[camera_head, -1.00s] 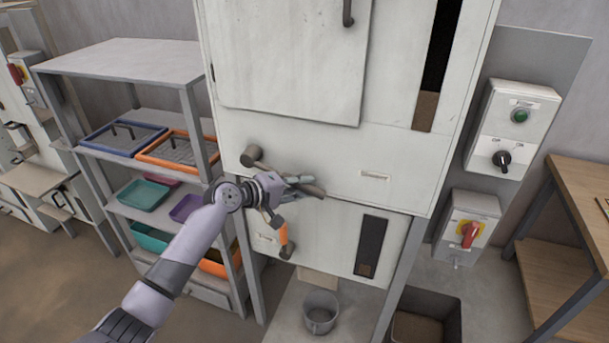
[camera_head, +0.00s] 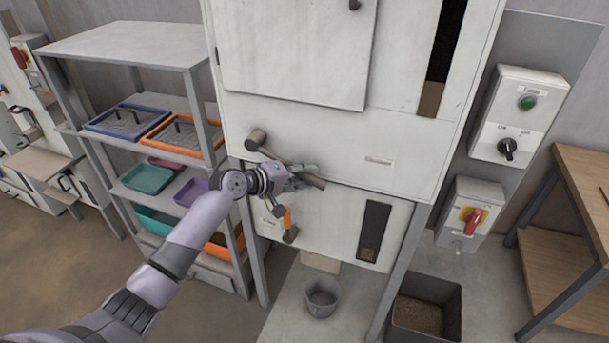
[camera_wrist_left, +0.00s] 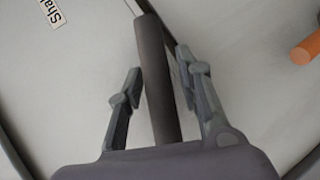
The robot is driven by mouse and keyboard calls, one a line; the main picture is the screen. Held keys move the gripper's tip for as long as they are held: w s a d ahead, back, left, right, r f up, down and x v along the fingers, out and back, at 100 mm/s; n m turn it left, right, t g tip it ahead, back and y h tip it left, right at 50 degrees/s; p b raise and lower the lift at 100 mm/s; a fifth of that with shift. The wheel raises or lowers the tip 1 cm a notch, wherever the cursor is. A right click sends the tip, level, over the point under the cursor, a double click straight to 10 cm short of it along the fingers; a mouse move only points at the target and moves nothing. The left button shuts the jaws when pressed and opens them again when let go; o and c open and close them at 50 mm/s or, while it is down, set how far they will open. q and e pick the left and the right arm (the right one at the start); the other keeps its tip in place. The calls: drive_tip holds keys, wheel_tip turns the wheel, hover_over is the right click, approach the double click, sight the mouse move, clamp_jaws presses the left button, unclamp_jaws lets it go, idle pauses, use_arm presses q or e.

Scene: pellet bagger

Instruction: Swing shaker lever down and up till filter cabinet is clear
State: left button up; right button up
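The shaker lever starts at a round dark pivot (camera_head: 256,139) on the front of the pale filter cabinet (camera_head: 335,140). It slopes down to the right to a dark grip (camera_head: 313,182). My left gripper (camera_head: 303,175) is at this grip. In the left wrist view the grip (camera_wrist_left: 156,75) lies between the two fingers (camera_wrist_left: 157,85), with narrow gaps seeming to show on both sides. The cabinet's tall dark window (camera_head: 445,50) shows brown material at its bottom. A label beginning "Sha" (camera_wrist_left: 52,12) is partly cut off. My right gripper is not in view.
A grey bucket (camera_head: 321,297) and dark bin (camera_head: 426,306) stand on the floor. Tray shelving (camera_head: 128,45) is left, switch boxes (camera_head: 520,115) right.

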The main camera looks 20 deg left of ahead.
use_arm(q)
drive_tip(key=shift+o, duration=0.6)
drive_tip(key=shift+r, duration=0.1)
drive_tip(key=v, duration=1.2)
